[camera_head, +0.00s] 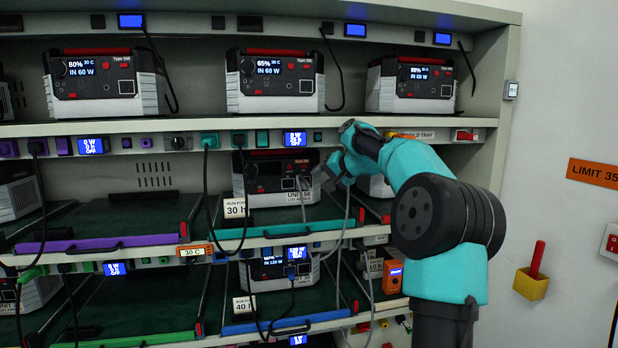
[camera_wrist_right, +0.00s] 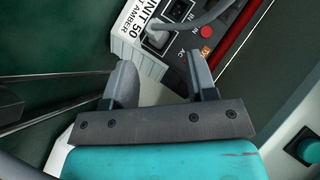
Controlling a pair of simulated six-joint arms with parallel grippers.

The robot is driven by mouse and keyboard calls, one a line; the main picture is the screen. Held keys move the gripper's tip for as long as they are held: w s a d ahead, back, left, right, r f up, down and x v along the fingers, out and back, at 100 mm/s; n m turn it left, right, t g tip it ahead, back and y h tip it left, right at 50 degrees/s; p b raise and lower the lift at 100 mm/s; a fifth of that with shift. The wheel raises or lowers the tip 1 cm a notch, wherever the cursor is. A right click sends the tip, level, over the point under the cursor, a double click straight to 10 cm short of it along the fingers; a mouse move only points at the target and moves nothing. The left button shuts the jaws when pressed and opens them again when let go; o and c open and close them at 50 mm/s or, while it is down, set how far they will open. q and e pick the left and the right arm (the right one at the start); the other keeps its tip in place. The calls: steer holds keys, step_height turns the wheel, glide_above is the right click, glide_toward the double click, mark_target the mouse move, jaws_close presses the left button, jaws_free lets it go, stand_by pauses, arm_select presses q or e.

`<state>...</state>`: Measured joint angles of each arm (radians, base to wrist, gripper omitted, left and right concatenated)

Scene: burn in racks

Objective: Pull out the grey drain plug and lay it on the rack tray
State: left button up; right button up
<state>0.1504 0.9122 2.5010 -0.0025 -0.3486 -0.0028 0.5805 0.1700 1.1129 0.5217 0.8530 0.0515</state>
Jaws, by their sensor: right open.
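The grey drain plug (camera_wrist_right: 158,37) sits in a socket on the front of the white and dark unit labelled UNIT 50 (camera_wrist_right: 150,25). Its grey cord runs up and right in the right wrist view. In the head view the unit (camera_head: 265,172) stands on the middle shelf, and the plug (camera_head: 303,181) is small at its right side. My right gripper (camera_wrist_right: 164,80) is open and empty, with the plug ahead of its fingers and apart from them. In the head view the gripper (camera_head: 328,183) is just right of the unit. The rack tray (camera_head: 290,216) is dark green with a teal front bar.
Several similar units stand on the shelf above. Dark cables (camera_head: 207,185) and grey cords (camera_head: 345,225) hang across the shelf fronts. A RUN FOR 30 h card (camera_head: 234,208) stands in front of the unit. A red-handled tool in a yellow holder (camera_head: 532,284) is on the right wall.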

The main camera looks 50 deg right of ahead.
mark_target(305, 184)
steer(key=shift+s+d, duration=0.2)
steer(key=shift+d, duration=0.15)
steer(key=shift+x, duration=3.75)
jaws_close()
